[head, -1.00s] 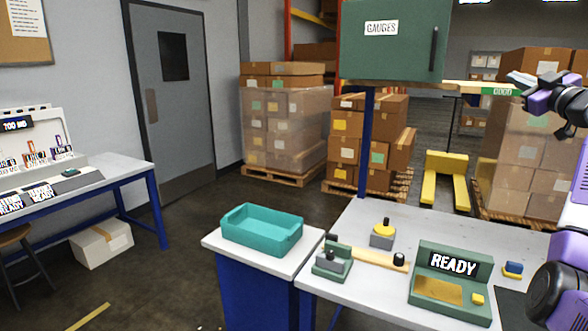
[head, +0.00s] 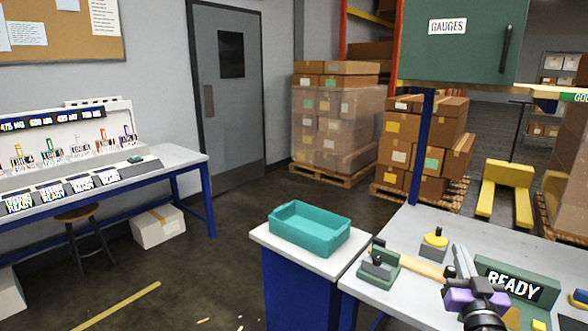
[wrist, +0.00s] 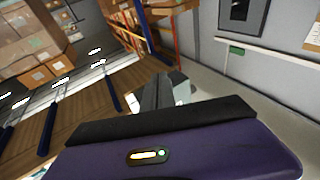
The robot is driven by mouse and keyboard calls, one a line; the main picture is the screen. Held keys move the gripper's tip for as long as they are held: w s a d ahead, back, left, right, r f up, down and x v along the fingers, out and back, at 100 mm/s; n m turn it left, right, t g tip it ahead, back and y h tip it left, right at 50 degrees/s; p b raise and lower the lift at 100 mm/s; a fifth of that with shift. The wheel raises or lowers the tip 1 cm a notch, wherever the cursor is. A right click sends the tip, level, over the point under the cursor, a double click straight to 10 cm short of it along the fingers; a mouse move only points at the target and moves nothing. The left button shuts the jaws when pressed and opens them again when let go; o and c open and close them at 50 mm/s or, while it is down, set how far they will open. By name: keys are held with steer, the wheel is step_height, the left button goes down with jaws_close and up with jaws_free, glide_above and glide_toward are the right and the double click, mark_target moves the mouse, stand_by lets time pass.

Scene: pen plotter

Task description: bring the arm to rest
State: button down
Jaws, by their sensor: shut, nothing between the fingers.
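My gripper (head: 462,262) shows at the lower right of the head view, at the end of my purple and black wrist. It is in front of the green READY device (head: 545,291) and covers part of it. Its grey fingers also show in the wrist view (wrist: 168,92), shut and empty. The wrist view is tilted and shows boxes, floor and wall beyond the fingers.
A teal tray (head: 312,242) sits on a blue stand left of the workbench (head: 405,290). A yellow-knobbed block (head: 434,244) and a green fixture (head: 379,265) stand on the bench. A green GAUGES cabinet (head: 460,55) hangs above. Open floor lies at left.

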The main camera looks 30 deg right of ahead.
steer(key=s+a+f+n+t+y, duration=0.1)
steer(key=s+a+f+y, duration=0.15)
steer(key=a, duration=0.65)
steer(key=s+a+f+n+t+y, duration=0.1)
steer(key=s+a+f+y, duration=0.15)
steer(key=a, duration=0.65)
steer(key=s+a+f+n+t+y, duration=0.1)
steer(key=s+a+f+n+y, duration=0.15)
steer(key=a, duration=0.65)
steer(key=s+a+f+n+g+y, duration=0.1)
steer(key=s+a+f+n+y, duration=0.1)
steer(key=s+a, duration=0.5)
steer(key=s+a+f+n+g+y, duration=0.2)
steer(key=s+a+y, duration=0.3)
steer(key=s+a, duration=0.2)
steer(key=shift+s+a+f, duration=0.15)
steer(key=shift+s+f, duration=0.1)
steer(key=shift+s, duration=0.5)
steer(key=shift+n, duration=0.25)
